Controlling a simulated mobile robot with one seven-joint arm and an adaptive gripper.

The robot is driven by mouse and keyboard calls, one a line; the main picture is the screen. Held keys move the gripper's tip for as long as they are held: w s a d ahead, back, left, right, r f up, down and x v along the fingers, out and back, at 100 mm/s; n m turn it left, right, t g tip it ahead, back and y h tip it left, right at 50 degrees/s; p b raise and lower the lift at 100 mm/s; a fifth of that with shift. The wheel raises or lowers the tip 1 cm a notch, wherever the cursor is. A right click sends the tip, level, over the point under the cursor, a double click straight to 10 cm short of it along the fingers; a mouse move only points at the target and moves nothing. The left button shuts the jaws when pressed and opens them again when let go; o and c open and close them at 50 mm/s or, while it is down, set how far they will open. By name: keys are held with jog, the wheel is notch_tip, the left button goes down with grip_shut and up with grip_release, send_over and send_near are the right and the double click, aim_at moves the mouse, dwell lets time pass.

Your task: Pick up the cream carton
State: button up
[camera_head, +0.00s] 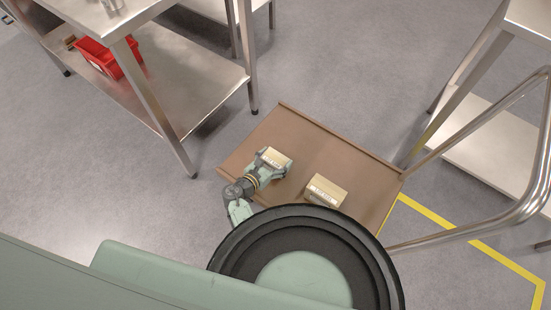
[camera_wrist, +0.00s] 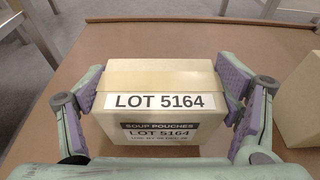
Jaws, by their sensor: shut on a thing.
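A cream carton (camera_wrist: 160,80) with a label reading "SOUP POUCHES" and "LOT 5164" is between the two fingers of my gripper (camera_wrist: 162,105) in the wrist view. The purple finger pads press on its left and right sides. In the head view the same carton (camera_head: 274,157) is in my gripper (camera_head: 268,165) over the brown cart deck (camera_head: 240,150). I cannot tell whether it is clear of the deck. A second, similar carton (camera_head: 325,190) rests on the deck to the right, and its edge shows at the right of the wrist view (camera_wrist: 304,105).
A steel table (camera_head: 190,80) with a lower shelf holding a red bin (camera_head: 108,58) stands at the upper left. A steel rail (camera_head: 460,234) curves along the right, near another steel table (camera_head: 527,18). Grey floor is open between the tables.

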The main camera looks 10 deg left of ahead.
notch_tip(320, 180, up, 3)
jog(key=shift+f+p, duration=0.15)
jog(key=shift+p, duration=0.85)
jog(key=s+r+p, duration=0.1)
jog(key=s+p, duration=0.4)
jog(key=s, duration=1.1)
